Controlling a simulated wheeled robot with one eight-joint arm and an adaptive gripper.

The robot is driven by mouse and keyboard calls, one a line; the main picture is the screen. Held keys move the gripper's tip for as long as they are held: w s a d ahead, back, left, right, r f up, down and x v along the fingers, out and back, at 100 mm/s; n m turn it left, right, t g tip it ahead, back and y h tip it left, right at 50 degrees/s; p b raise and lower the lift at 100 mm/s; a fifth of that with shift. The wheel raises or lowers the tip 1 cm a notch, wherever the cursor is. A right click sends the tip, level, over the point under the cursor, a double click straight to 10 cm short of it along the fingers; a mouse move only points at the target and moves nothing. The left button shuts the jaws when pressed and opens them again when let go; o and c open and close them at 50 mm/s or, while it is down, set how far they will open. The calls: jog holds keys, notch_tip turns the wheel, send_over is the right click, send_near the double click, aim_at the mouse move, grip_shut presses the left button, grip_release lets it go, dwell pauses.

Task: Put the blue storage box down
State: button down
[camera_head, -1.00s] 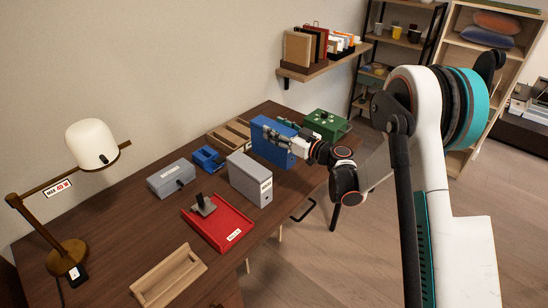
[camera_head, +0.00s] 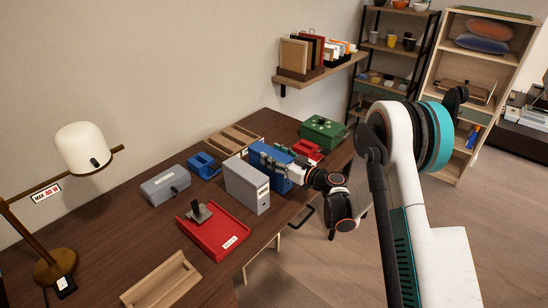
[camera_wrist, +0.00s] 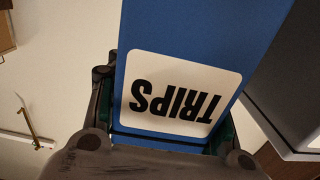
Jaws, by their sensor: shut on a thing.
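The blue storage box (camera_head: 266,172) is upright at the desk, directly right of the grey box file (camera_head: 245,184). My gripper (camera_head: 274,158) is shut on it from the right. In the wrist view the blue storage box (camera_wrist: 190,25) fills the middle, its white TRIPS label upside down between my dark fingers. The grey box file (camera_wrist: 290,85) is close at the right there. The blue box's lower edge is partly hidden in the head view, so I cannot tell whether it touches the desk (camera_head: 130,236).
A red box (camera_head: 307,149) and a green box (camera_head: 322,132) stand to the right and behind. A wooden tray (camera_head: 233,139) lies behind. A small blue holder (camera_head: 204,165), a grey case (camera_head: 165,185) and a red tray (camera_head: 213,233) are left. A wall shelf (camera_head: 318,72) hangs above.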

jog(key=shift+f, duration=0.1)
jog(key=c, duration=0.8)
grip_release()
jog(key=shift+o, duration=0.2)
